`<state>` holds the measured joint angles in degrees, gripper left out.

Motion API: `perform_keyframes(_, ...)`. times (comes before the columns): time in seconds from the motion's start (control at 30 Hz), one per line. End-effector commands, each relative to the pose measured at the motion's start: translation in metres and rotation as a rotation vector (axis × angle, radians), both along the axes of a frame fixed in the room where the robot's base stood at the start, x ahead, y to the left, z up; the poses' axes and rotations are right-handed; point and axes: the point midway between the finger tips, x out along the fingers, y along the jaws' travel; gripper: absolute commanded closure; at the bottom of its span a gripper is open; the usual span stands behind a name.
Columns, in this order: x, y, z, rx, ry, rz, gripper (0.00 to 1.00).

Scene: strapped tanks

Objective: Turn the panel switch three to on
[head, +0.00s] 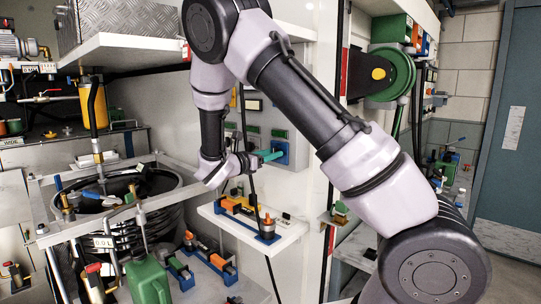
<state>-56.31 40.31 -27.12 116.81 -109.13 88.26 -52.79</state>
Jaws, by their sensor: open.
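A pale wall panel (262,112) stands behind my arm, with green labels or switches on it. A teal handle (270,155) on a blue square base (283,148) sticks out from this panel toward the left. I cannot read any number, so I cannot tell which switch is number three or its setting. My gripper (246,163) is open, close to the left end of the teal handle. Whether it touches or surrounds the handle is too small to tell. My forearm and wrist hide the panel's left part.
A white shelf (285,236) with orange and blue fittings is just below my gripper. A black round tank (165,185) in a metal frame and a green can (148,280) stand at lower left. A green reel (395,75) hangs at right. Floor (505,275) shows clear at far right.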

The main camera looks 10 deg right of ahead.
Motion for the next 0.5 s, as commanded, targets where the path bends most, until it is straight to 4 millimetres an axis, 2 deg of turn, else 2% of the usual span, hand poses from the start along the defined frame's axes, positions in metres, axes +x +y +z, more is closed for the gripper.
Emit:
perform_keyframes(0.03,-0.0001,0.0001,0.0,0.0,0.0,0.0,0.58)
perform_keyframes(0.13,-0.0002,0.0001,0.0,0.0,0.0,0.0,0.96)
perform_keyframes(0.17,-0.0002,0.0001,0.0,0.0,0.0,0.0,1.0)
perform_keyframes(0.5,-0.0003,0.0002,0.0,0.013,-0.018,0.0,1.0)
